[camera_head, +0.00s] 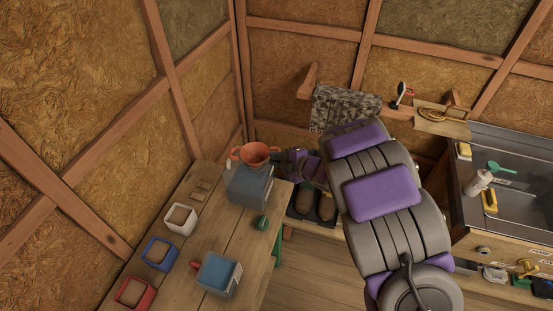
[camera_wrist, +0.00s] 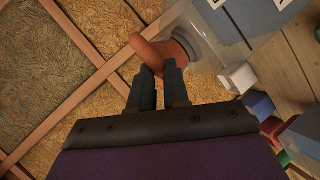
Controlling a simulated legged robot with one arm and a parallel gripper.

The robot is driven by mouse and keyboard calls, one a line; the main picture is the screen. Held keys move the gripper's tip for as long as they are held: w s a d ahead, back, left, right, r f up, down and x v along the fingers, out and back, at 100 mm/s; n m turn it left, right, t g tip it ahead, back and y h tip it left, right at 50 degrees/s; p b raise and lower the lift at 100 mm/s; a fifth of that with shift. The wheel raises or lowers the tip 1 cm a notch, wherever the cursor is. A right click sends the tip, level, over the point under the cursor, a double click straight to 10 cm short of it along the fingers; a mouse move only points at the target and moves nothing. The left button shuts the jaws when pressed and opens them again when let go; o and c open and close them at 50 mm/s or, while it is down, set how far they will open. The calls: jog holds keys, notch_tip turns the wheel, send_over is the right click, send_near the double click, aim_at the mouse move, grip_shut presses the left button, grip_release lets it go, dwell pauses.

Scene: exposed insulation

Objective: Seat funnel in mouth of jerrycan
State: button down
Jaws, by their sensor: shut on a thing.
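The orange funnel (camera_head: 256,154) is upright over the top of the blue-grey jerrycan (camera_head: 250,187), near the far end of the wooden bench. Whether its spout is inside the mouth is hidden from the head view. In the wrist view, my gripper (camera_wrist: 162,72) is shut on an orange loop at the side of the funnel (camera_wrist: 148,52). The jerrycan (camera_wrist: 262,14) shows there at the upper right, with a translucent part near the funnel. In the head view, my arm hides part of the area right of the jerrycan.
A second blue can (camera_head: 217,273) with a red part lies nearer on the bench. A green cap (camera_head: 262,222) is close to the jerrycan. White (camera_head: 181,218), blue (camera_head: 160,253) and red (camera_head: 134,292) square bins line the left side. A sink counter (camera_head: 515,210) stands right.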

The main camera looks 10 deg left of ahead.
jog(key=c, duration=1)
grip_release()
jog(key=p+v, duration=0.1)
jog(key=v, duration=1.6)
jog(key=shift+s+d, duration=0.1)
jog(key=shift+s, duration=0.05)
